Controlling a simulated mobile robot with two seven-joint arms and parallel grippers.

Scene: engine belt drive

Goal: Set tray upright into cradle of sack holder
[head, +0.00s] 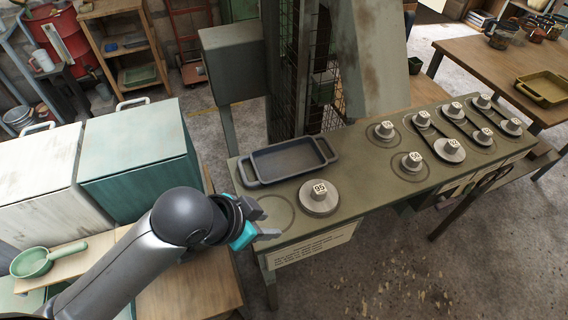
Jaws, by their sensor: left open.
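A dark grey rectangular tray (251,172) with handles at its ends lies flat on the far left part of the green bench (345,205). A second, olive tray (543,101) lies flat on the wooden table at the right. I cannot make out a sack holder or its cradle for certain. My left gripper (266,219) is open and empty at the bench's left end, in front of the dark tray and apart from it. My right gripper is not in view.
A disc marked 95 (319,198) stands just right of my left gripper. Several more numbered discs (449,150) fill the bench's right side. A grey metal box on a post (232,63) and a mesh guard rise behind the tray. Teal (140,160) and white cabinets stand left.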

